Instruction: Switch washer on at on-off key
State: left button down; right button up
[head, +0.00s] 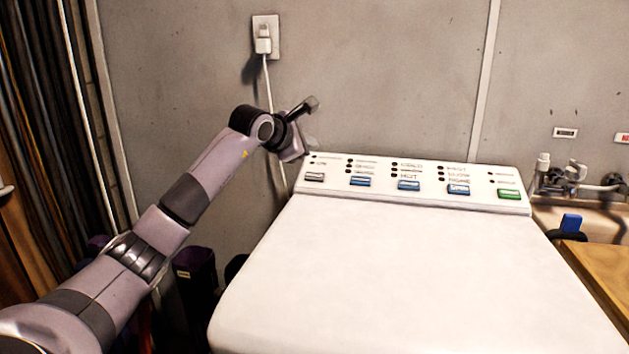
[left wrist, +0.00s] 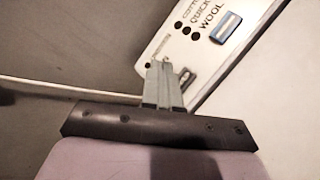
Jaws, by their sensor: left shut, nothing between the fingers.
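The white washer (head: 400,270) stands in front of me, with a raised control panel (head: 335,161) along its back edge. The panel carries a row of keys: a grey key (head: 314,177) at the left end, several blue keys and a green key (head: 509,194) at the right end. The lettering is too small to tell which is the on-off key. My left gripper (head: 312,146) is above and behind the panel's left end. In the left wrist view its shut, empty fingers (left wrist: 162,68) point at that end, partly covering the grey key (left wrist: 187,79). Contact cannot be told. My right gripper is out of view.
A wall outlet (head: 265,38) with a plug and white cord is behind my left arm. A sink with a tap (head: 575,178) and a wooden top (head: 602,275) are right of the washer. Dark bins (head: 195,275) stand at its left. The washer's lid is clear.

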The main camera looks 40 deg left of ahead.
aim_at(318, 173)
pick_arm(q)
jog(key=shift+w+a+f+b, duration=0.2)
jog(key=shift+w+f+b, duration=0.15)
jog(key=shift+f, duration=0.6)
jog(key=shift+w+a+f+b, duration=0.2)
jog(key=shift+w+f+b, duration=0.15)
jog(key=shift+f, duration=0.65)
jog(key=shift+w+a+f+b, duration=0.2)
jog(key=shift+w+f+b, duration=0.15)
jog(key=shift+f, duration=0.6)
jog(key=shift+f, duration=0.1)
jog(key=shift+w+a+f, duration=0.1)
jog(key=shift+w+f, duration=0.1)
jog(key=shift+f, duration=0.15)
jog(key=shift+w+f, duration=0.15)
jog(key=shift+f, duration=0.5)
dwell(0.8)
